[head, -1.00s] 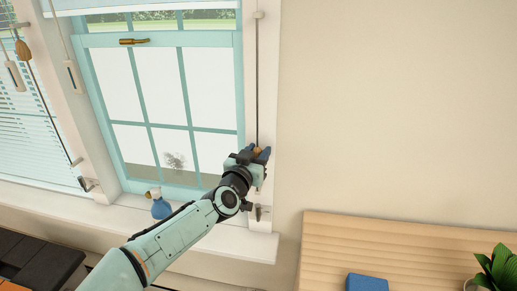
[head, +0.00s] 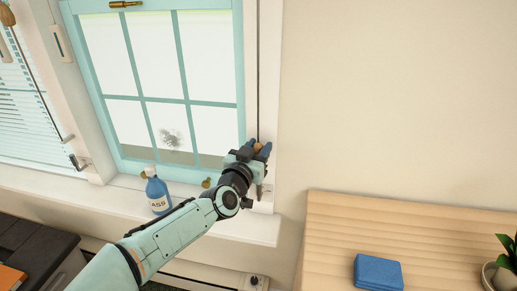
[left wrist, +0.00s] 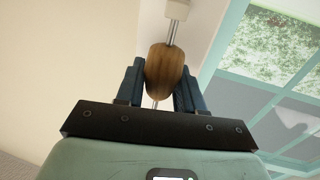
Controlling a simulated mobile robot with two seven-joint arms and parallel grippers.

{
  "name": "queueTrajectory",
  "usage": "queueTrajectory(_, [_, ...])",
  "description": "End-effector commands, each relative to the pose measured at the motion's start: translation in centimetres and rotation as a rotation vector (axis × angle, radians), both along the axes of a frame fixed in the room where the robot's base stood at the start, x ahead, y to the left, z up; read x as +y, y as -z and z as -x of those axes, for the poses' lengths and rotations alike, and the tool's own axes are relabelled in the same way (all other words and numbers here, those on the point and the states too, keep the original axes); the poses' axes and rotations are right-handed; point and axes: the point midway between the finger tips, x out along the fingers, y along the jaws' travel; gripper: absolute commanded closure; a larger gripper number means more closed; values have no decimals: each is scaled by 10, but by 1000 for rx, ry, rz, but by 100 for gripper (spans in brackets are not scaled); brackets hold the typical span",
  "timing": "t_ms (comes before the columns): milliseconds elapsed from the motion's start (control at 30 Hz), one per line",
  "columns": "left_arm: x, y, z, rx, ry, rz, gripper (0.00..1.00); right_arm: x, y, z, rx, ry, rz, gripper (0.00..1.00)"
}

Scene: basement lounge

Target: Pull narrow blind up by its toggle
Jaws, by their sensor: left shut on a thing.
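The toggle is a small brown wooden piece (head: 258,147) on a thin cord (head: 259,70) that hangs down the right side of the teal window frame. My left gripper (head: 259,151) is shut around the toggle, in front of the white window trim. In the left wrist view the toggle (left wrist: 164,68) sits upright between the two blue fingers (left wrist: 162,74), with the cord above and below it. The narrow blind itself is out of view above. My right gripper is not in view.
A blue spray bottle (head: 158,195) stands on the white sill (head: 235,226) beside my left forearm. A slatted blind (head: 25,120) covers the left window. At the lower right a wooden surface (head: 400,230) holds a blue folded cloth (head: 378,271) and a potted plant (head: 490,275).

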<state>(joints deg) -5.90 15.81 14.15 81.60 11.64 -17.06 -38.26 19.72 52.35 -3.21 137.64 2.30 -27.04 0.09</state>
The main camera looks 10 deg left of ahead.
Motion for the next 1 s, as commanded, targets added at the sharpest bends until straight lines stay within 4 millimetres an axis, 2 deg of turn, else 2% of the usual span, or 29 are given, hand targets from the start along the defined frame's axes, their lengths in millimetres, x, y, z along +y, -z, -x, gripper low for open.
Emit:
queueTrajectory(33, [-1, 9, -1, 18, 5, -3, 100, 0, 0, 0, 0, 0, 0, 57])
queueTrajectory(100, [-1, 9, -1, 20, 5, -4, 100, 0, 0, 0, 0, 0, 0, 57])
queueTrajectory(133, [-1, 10, -1, 20, 5, -4, 56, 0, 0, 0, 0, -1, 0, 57])
queueTrajectory(200, [-1, 9, -1, 20, 5, -4, 40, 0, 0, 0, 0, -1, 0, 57])
queueTrajectory(467, [-1, 5, 0, 11, 3, -2, 40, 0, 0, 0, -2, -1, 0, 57])
queueTrajectory(633, [2, 4, 9, 10, 2, -3, 40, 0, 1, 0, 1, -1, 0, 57])
queueTrajectory(767, [6, 4, 28, 9, 1, -4, 40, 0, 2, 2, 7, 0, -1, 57])
queueTrajectory(1000, [16, 4, 79, 10, 2, -5, 40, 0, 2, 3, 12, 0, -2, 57])
